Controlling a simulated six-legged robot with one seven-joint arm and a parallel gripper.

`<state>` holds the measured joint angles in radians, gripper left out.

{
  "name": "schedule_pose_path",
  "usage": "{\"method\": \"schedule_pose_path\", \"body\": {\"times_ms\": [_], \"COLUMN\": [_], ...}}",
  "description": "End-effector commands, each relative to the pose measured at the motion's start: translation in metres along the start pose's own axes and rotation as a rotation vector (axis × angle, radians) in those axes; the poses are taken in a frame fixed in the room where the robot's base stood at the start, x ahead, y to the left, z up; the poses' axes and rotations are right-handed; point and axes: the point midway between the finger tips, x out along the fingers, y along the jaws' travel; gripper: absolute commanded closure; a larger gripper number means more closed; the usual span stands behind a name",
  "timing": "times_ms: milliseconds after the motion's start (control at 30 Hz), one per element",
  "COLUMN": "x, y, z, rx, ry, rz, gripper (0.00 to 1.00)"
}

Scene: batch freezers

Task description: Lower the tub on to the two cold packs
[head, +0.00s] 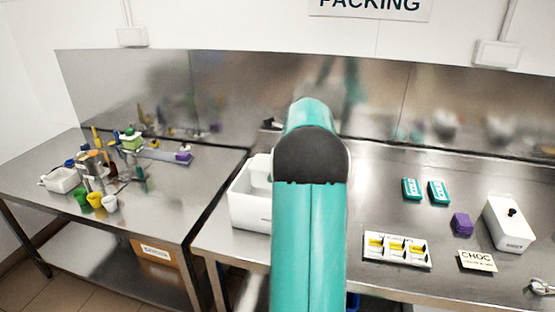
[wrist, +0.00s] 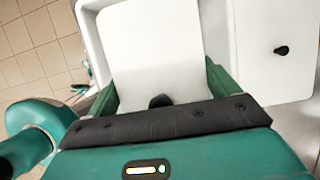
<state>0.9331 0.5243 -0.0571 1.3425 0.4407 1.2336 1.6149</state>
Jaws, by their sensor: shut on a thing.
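In the wrist view my gripper (wrist: 162,85) is shut on a white tub (wrist: 155,45), with one green finger on each side. The tub is over or inside the opening of a larger white box (wrist: 92,45), whose walls show around it. In the head view the white box (head: 248,205) stands on the counter, and part of the white tub (head: 262,169) shows at its opening; my arm hides the gripper. Two teal packs (head: 411,188) (head: 438,192) with white markings lie on the counter at right. The tub hides what is beneath it, so I cannot tell its height.
A white lid-like panel with a black knob (wrist: 300,75) lies right of the box in the wrist view. A tray with yellow items (head: 397,262), a purple block (head: 461,224), a CHOC card (head: 477,261) and a white container (head: 508,232) occupy the counter's right.

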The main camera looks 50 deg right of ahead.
Motion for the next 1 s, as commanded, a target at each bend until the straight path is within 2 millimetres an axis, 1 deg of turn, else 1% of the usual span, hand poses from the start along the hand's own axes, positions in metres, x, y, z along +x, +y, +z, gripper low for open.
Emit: {"method": "schedule_pose_path", "body": {"times_ms": [600, 1000], "x": [0.048, 0.076], "y": [-0.003, -0.003], "z": [-0.018, -0.030], "rx": [0.000, -0.001], "ry": [-0.001, -0.001], "rz": [0.000, -0.001], "gripper": [0.57, 0.57]}}
